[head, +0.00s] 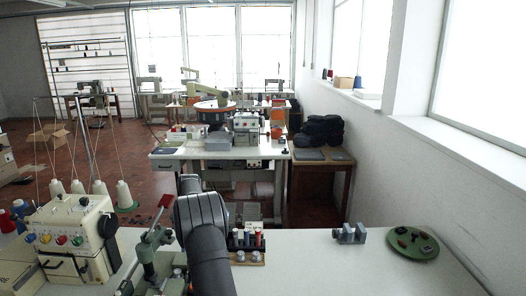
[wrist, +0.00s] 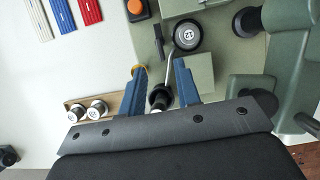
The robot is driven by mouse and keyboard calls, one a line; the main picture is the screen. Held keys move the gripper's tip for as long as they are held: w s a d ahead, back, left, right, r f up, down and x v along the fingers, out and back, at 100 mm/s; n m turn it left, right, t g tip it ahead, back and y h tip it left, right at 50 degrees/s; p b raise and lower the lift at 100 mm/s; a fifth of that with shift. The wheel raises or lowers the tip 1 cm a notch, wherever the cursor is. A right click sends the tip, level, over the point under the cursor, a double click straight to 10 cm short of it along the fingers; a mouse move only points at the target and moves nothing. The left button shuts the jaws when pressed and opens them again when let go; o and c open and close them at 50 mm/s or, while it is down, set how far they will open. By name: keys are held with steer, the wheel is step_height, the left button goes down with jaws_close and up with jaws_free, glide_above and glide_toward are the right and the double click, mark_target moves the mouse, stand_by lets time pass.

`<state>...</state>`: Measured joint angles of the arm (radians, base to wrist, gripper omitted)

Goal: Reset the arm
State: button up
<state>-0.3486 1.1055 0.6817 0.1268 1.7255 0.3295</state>
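My dark grey arm (head: 205,235) rises over the front of the white table in the head view. The arm hides my gripper there. In the wrist view my gripper (wrist: 160,66) shows two blue fingers spread apart with a clear gap. A black round knob or spool (wrist: 160,97) shows in the gap, and I see neither finger closed on it. Ahead of the fingertips is a grey-green machine (wrist: 230,55) with a round silver-and-black dial (wrist: 188,34).
A spool rack (head: 247,256) stands right of my arm, a lever press (head: 150,245) left of it. A cream sewing machine (head: 72,235) is further left. A grey block (head: 350,235) and green dish (head: 412,243) lie right. Blue, white and red strips (wrist: 62,14) lie upper left.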

steer(key=x, duration=0.6)
steer(key=shift+s+d+f, duration=0.1)
steer(key=shift+s+f, duration=0.1)
steer(key=shift+f, duration=0.1)
steer(key=shift+d+r+m+y, duration=0.15)
steer(key=shift+m+y, duration=0.25)
steer(key=shift+m, duration=0.8)
steer(key=m, duration=0.1)
steer(key=m+y, duration=0.1)
steer(key=m, duration=0.1)
steer(key=shift+d+m, duration=0.25)
steer(key=shift+m, duration=0.15)
steer(key=shift+t, duration=0.3)
steer(key=s+a+r+n+t+h, duration=0.1)
steer(key=s+r+n+t, duration=0.25)
steer(key=r, duration=0.45)
steer(key=s+r+n+t+h, duration=0.1)
steer(key=s+r+n+t, duration=0.1)
steer(key=s+r+t, duration=0.45)
steer(key=shift+g, duration=0.8)
steer(key=x, duration=0.5)
steer(key=w+x, duration=0.1)
steer(key=x, duration=0.5)
steer(key=w+r+x, duration=0.1)
steer(key=x, duration=0.5)
steer(key=shift+w+a, duration=0.1)
steer(key=shift+w, duration=0.05)
